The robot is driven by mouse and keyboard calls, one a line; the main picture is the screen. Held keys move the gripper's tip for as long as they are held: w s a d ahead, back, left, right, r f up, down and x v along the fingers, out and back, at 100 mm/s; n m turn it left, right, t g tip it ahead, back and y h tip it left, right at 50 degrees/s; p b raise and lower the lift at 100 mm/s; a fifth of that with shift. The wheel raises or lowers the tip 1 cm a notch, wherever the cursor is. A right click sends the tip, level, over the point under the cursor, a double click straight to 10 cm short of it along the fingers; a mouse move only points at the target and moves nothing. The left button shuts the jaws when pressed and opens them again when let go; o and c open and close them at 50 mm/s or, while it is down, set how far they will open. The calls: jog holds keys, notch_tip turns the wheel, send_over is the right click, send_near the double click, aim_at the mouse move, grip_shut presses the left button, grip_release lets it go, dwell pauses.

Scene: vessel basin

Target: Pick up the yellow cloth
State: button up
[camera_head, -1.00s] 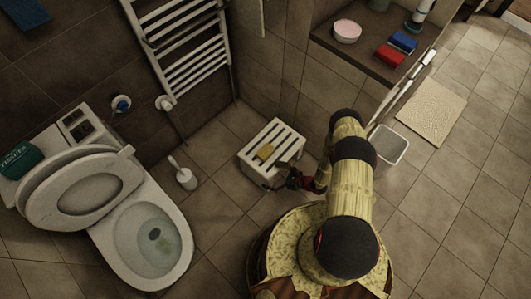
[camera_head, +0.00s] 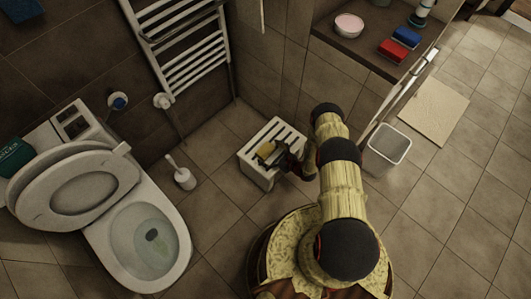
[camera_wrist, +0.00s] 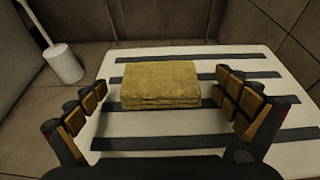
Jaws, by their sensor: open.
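The yellow cloth (camera_wrist: 160,84) lies folded into a thick block on a white slatted stool (camera_wrist: 205,122). In the head view the cloth (camera_head: 265,150) is small on top of the stool (camera_head: 254,173). My gripper (camera_wrist: 168,101) is open, with one finger to the left of the cloth and one to the right. In the wrist view the cloth sits between and slightly beyond the fingertips, with gaps on both sides. In the head view my gripper (camera_head: 279,154) is over the stool, beside the cloth, and partly hides the stool's right side.
A toilet brush in a white holder (camera_head: 184,178) stands left of the stool, and the toilet (camera_head: 150,240) is further left. A white bin (camera_head: 387,149) stands to the right. A towel radiator (camera_head: 180,45) hangs on the wall behind. Red and blue items (camera_head: 392,51) lie on the counter.

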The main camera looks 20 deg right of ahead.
jog(key=shift+w+a, duration=0.15)
jog(key=shift+w, duration=0.05)
jog(key=shift+c, duration=0.9)
jog(key=c, duration=1)
jog(key=shift+o, duration=0.2)
